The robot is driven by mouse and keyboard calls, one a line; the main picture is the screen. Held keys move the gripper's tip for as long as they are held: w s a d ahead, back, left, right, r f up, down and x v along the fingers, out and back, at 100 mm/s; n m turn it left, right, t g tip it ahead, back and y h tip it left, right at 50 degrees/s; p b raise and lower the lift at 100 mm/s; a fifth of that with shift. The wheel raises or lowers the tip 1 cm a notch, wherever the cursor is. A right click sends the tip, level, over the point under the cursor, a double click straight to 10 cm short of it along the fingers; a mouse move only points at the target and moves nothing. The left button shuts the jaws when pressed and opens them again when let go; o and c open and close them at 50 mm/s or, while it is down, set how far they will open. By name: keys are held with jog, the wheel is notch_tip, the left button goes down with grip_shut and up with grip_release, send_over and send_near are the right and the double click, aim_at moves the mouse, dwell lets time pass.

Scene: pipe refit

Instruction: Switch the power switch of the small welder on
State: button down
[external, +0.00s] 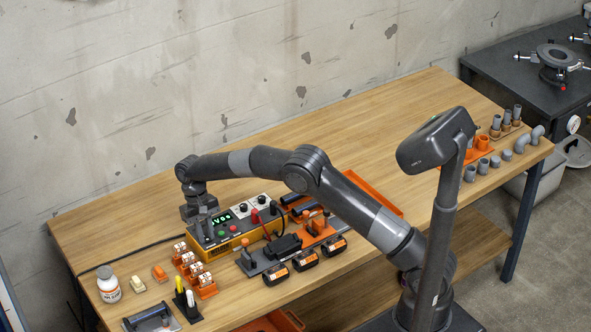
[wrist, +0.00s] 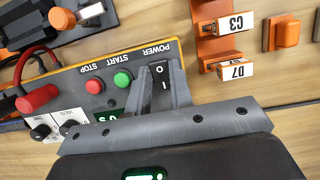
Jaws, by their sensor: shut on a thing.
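The small welder (external: 254,236) is a yellow box with a dark panel, near the front left of the bench. Its power switch (wrist: 161,78) is a black rocker marked O and I beside the upside-down POWER label in the wrist view. My gripper (wrist: 163,80) is at the switch, with its two grey fingers closed around it, one on each side. In the external view my gripper (external: 203,229) reaches down onto the left end of the welder's panel. Which side of the rocker is pressed in, I cannot tell.
A green button (wrist: 122,79) and a red button (wrist: 94,85) sit close beside the switch. A red plug (wrist: 38,99) with cable is farther along. Orange clamps with white tags (external: 193,266) stand before the welder. Batteries (external: 305,261) lie to its right. The bench behind is clear.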

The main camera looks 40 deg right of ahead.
dwell(0.3)
jog(key=c, duration=1.3)
grip_release()
jog(key=shift+v, duration=5.4)
jog(key=shift+w, duration=0.1)
